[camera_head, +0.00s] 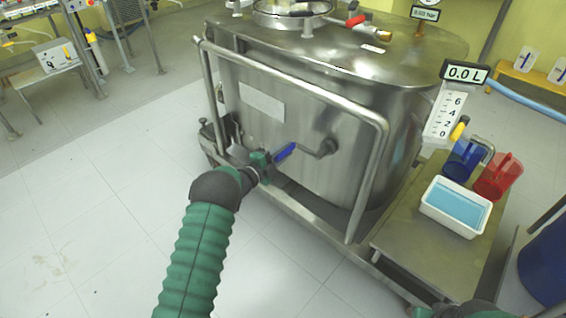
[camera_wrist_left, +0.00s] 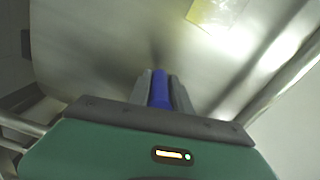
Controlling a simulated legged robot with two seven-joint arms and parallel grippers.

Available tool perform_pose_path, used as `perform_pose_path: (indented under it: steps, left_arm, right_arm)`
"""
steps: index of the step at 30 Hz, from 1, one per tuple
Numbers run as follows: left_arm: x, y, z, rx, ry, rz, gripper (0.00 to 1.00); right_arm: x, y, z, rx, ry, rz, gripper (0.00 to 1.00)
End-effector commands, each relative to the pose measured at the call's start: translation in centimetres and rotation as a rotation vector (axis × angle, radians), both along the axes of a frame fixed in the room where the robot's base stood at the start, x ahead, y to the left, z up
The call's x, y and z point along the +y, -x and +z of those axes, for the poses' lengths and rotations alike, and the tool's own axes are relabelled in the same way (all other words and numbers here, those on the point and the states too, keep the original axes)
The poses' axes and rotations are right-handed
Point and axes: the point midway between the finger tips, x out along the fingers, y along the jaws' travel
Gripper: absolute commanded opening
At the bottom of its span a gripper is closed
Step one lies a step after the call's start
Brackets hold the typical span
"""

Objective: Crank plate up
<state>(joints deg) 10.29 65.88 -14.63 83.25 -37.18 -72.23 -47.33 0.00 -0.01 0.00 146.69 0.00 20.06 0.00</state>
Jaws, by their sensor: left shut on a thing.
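A steel tank (camera_head: 290,130) stands in the middle of the head view. A bent metal crank (camera_head: 325,147) sits on its front wall, with a blue handle (camera_head: 287,151) pointing left. My left gripper (camera_head: 272,160) is shut on the blue handle. In the left wrist view the handle (camera_wrist_left: 159,88) shows between the two grey fingers (camera_wrist_left: 160,94), in front of the tank wall. I cannot make out the plate that the crank moves.
A tubular steel frame (camera_head: 375,180) surrounds the crank area. To the right, a low metal platform (camera_head: 400,238) holds a white tray (camera_head: 435,225) of blue liquid, a blue jug (camera_head: 462,160) and a red jug (camera_head: 498,178). A display (camera_head: 466,74) reads 0.0 L.

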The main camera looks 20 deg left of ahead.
Motion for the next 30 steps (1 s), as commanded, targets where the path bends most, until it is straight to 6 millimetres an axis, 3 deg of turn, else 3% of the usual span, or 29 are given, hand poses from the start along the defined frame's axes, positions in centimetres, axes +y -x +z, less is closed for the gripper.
perform_pose_path:
  steps: [14, 30]
  left_arm:
    - [-0.9, 0.0, 4.9, -0.158, -0.426, -0.002, 0.0]
    - [-4.2, 1.1, 8.6, -0.331, -0.904, -0.007, 0.0]
  right_arm:
    - [0.0, 0.0, 1.5, 0.0, 0.0, 0.0, 0.0]
    - [0.0, 0.0, 1.5, 0.0, 0.0, 0.0, 0.0]
